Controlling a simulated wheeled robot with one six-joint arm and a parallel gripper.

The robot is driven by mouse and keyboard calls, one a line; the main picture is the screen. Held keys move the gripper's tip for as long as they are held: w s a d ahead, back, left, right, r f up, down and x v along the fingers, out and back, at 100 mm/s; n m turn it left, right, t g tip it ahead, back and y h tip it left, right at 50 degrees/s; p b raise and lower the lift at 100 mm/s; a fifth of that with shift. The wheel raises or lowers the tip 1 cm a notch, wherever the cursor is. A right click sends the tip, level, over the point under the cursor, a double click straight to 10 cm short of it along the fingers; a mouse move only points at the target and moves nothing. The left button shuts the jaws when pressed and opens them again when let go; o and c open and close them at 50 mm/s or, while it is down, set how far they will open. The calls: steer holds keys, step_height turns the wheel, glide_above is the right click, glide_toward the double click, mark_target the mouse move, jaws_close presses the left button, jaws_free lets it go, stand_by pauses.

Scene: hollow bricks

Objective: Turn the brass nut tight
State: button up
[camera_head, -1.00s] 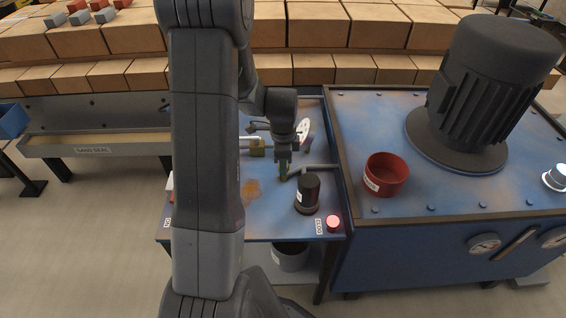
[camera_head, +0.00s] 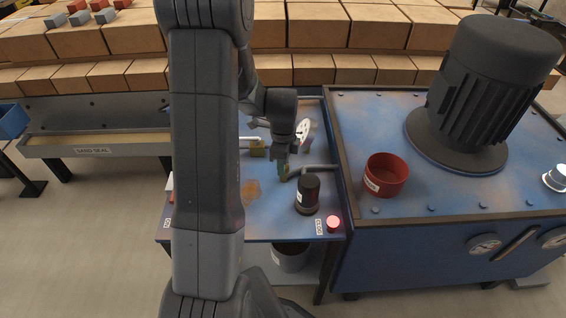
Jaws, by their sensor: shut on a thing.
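My gripper (camera_head: 283,168) points down over the blue bench and is shut on a small greenish-brass piece at the end of a grey pipe (camera_head: 318,167). This piece looks to be the brass nut (camera_head: 284,174); it is small and mostly hidden by the fingers, so its thread and seating cannot be made out. Another brass-coloured block (camera_head: 257,149) sits on a pale pipe just to the left, apart from the gripper.
A black cylinder (camera_head: 308,192) and a lit pink-red button (camera_head: 333,224) stand at the bench's front right. A white dial (camera_head: 303,130) is behind the gripper. The blue machine at right carries a red cup (camera_head: 385,175) and a dark motor (camera_head: 490,85).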

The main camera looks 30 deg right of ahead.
steer(key=o, duration=1)
steer(key=shift+c, duration=0.2)
steer(key=shift+r, duration=0.1)
step_height(320, 180, up, 14)
steer(key=p, duration=0.1)
steer(key=shift+f, duration=0.2)
step_height(320, 180, down, 14)
steer(key=shift+r+b, duration=0.1)
steer(key=shift+b, duration=0.45)
steer(key=shift+r, duration=0.1)
